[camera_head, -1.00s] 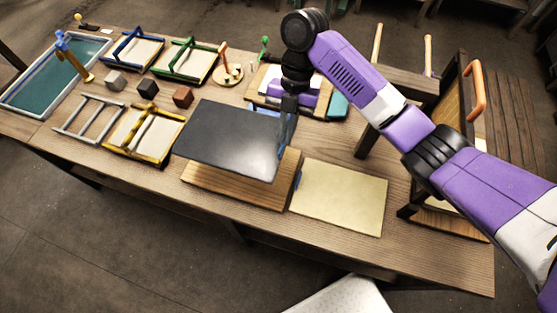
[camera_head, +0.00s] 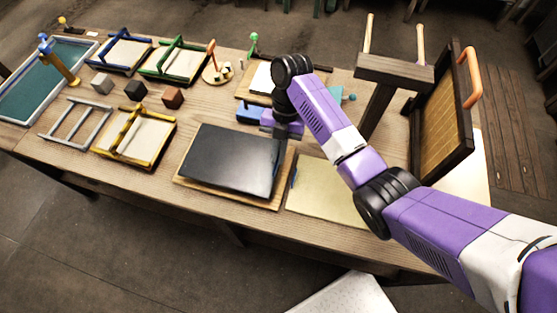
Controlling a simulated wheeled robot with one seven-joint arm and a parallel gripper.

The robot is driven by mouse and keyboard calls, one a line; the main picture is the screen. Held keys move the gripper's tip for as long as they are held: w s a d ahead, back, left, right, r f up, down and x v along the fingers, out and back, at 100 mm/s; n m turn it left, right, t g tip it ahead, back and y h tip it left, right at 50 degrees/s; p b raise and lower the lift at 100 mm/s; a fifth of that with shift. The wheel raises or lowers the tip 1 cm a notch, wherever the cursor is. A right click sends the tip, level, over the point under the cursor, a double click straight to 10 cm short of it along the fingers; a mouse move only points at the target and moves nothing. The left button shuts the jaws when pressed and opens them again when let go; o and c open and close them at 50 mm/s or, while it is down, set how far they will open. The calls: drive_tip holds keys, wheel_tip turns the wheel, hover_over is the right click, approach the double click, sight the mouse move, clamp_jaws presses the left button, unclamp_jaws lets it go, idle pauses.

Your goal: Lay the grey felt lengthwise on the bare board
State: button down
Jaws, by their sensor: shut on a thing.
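The grey felt (camera_head: 228,160), a dark flat sheet, lies over the bare wooden board (camera_head: 208,197), its long side along the board's long side. Board shows as a strip along the front and at the right end. The felt looks level and very close to the board; whether all of it touches, I cannot tell. My gripper (camera_head: 279,150) is shut on the felt's right edge, near its back corner. My wrist hides part of what is behind, and the fingertips are small and dark here.
A cream sheet (camera_head: 318,186) lies right of the board, partly behind my arm. A mould with an orange handle (camera_head: 468,78) stands tilted by a dark wooden stand (camera_head: 394,70). A yellow frame (camera_head: 135,136), grey rack (camera_head: 77,122) and small blocks (camera_head: 172,97) sit left.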

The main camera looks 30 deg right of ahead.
drive_tip(key=shift+f+p, duration=0.35)
drive_tip(key=shift+f, duration=1.3)
drive_tip(key=c, duration=1.6)
unclamp_jaws()
drive_tip(key=shift+p+v, duration=1.2)
drive_tip(key=shift+v, duration=4.9)
